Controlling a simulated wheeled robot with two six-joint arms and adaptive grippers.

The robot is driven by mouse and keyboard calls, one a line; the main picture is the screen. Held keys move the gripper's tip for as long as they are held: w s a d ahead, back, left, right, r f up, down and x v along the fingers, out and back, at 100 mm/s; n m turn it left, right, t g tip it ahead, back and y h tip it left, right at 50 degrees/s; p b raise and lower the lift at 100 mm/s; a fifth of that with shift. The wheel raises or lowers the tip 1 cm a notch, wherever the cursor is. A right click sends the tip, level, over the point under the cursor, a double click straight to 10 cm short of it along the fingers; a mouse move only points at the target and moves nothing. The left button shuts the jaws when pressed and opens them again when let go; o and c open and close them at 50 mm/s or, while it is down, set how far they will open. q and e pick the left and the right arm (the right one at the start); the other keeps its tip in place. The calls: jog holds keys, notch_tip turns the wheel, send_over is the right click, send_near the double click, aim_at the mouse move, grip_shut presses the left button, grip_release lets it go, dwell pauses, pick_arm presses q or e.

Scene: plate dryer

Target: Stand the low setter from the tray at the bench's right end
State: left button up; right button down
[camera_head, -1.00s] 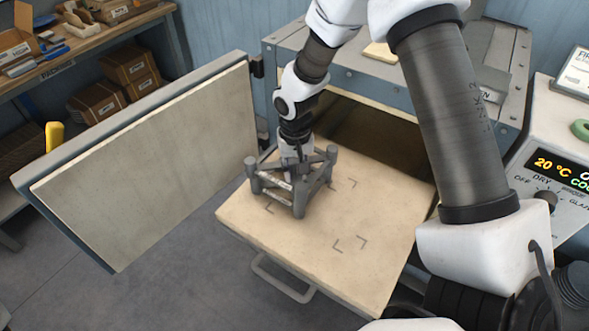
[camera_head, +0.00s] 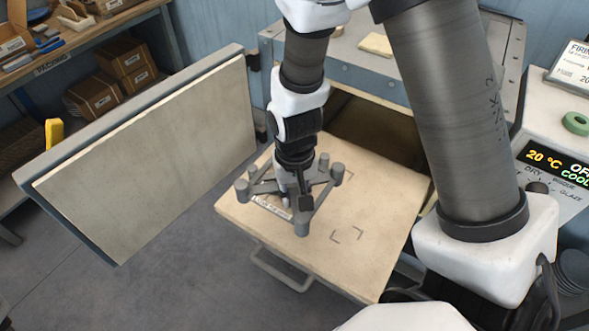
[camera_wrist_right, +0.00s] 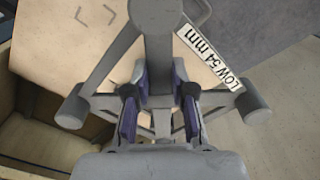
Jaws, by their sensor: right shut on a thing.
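The low setter (camera_head: 318,205) is a grey frame with short round posts and a white label; in the right wrist view the label on the setter (camera_wrist_right: 158,50) reads "LOW 54 mm". My right gripper (camera_head: 290,188) points down at the setter's middle and is shut on it. In the right wrist view the purple-padded fingers of the right gripper (camera_wrist_right: 158,105) close around a part of the frame. The setter is level over the pale tray (camera_head: 380,230); I cannot tell how far above it. My left gripper is not in view.
The tray is pulled out of the kiln opening (camera_head: 372,130), with its handle (camera_head: 278,272) in front. The open kiln door (camera_head: 150,160) stands to the left. A control panel (camera_head: 555,165) reading 20 °C is at the right. A packing shelf (camera_head: 85,55) is at the back left.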

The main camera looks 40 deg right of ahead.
notch_tip(320, 180, up, 3)
jog(key=shift+f+p, duration=0.1)
jog(key=shift+p, duration=1)
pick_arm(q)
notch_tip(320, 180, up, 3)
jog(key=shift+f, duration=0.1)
